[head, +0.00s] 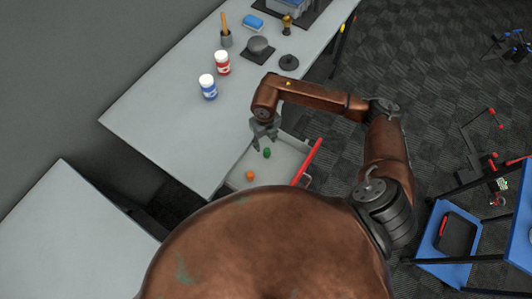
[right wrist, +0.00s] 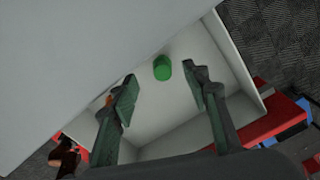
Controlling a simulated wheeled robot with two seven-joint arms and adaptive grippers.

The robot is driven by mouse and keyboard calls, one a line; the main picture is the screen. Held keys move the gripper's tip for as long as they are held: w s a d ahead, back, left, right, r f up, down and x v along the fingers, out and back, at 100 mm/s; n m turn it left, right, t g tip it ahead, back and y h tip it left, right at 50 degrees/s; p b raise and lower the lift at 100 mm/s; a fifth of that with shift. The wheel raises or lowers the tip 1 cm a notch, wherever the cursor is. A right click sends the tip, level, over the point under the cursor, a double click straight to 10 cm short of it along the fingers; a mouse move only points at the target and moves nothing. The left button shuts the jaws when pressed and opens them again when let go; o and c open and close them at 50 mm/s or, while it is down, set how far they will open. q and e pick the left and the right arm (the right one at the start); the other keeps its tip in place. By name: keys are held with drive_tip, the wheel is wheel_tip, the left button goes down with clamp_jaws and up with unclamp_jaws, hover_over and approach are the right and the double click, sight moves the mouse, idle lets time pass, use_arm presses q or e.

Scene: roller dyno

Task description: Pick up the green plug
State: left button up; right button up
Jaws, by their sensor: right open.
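The green plug (head: 267,153) lies in an open white drawer (head: 290,150) under the grey table. In the right wrist view the green plug (right wrist: 162,68) shows as a short cylinder on the drawer floor (right wrist: 190,110), just beyond and between the fingertips. My right gripper (head: 264,144) is open and empty over the drawer, with its fingers spread in the right wrist view (right wrist: 160,85). An orange plug (head: 250,175) lies in the drawer nearer the robot. It is mostly hidden behind a finger in the right wrist view. My left gripper is not in view.
The drawer has a red front (head: 307,162). The table edge overhangs the drawer's back part. On the table (head: 165,115) stand a red-and-white bottle (head: 222,63) and a blue-and-white bottle (head: 208,87). A blue frame (head: 445,245) stands at right.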

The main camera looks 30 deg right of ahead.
sight(266, 150)
drive_tip(key=f, duration=0.7)
drive_tip(key=shift+s+d+f, duration=0.1)
drive_tip(key=shift+s, duration=0.25)
drive_tip(key=shift+c, duration=0.5)
drive_tip(key=c, duration=0.9)
